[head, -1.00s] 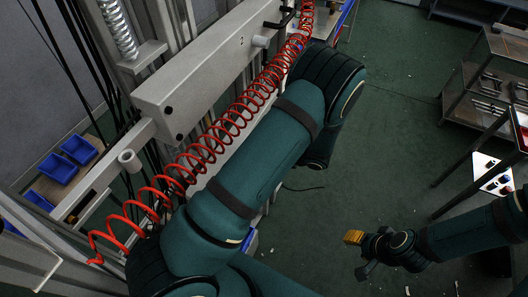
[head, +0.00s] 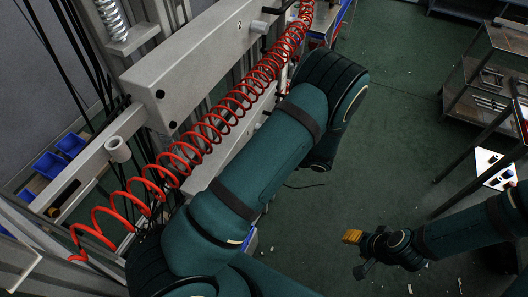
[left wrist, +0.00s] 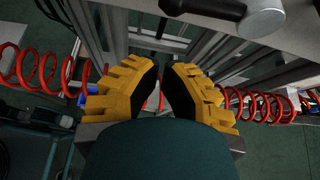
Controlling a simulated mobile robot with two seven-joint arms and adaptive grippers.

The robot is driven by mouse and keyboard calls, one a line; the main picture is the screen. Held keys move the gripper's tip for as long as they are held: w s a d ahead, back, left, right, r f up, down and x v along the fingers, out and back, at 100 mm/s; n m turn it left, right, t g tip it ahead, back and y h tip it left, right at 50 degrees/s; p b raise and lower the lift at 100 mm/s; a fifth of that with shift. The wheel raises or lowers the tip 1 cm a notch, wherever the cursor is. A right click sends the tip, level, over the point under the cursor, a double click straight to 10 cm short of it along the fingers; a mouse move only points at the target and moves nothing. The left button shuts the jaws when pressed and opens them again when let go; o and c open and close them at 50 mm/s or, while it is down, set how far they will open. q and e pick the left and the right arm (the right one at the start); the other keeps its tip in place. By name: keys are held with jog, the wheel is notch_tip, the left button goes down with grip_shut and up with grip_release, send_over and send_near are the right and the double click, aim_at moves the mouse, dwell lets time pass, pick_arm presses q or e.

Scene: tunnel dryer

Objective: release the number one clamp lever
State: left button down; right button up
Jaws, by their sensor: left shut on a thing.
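In the left wrist view, the yellow fingers of my left gripper (left wrist: 166,85) are closed in with a narrow gap between their dark pads. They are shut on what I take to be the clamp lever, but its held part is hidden. A dark bar with a grey round hub (left wrist: 260,17) lies just above them. In the head view my left forearm hides that gripper and the lever. A pale beam (head: 205,62) with a small number mark crosses the machine. My right gripper (head: 352,237) hangs over the floor at lower right, away from the machine; its finger gap is unclear.
A red coiled hose (head: 205,130) runs along the beam close to my left arm; it also passes behind the fingers in the left wrist view (left wrist: 255,104). Blue bins (head: 58,155) stand at left. Metal shelves (head: 490,70) stand at right.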

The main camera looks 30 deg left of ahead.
pick_arm(q)
jog(key=v, duration=1)
jog(key=shift+r, duration=0.2)
pick_arm(e)
jog(key=shift+r, duration=0.2)
pick_arm(q)
jog(key=shift+a, duration=0.15)
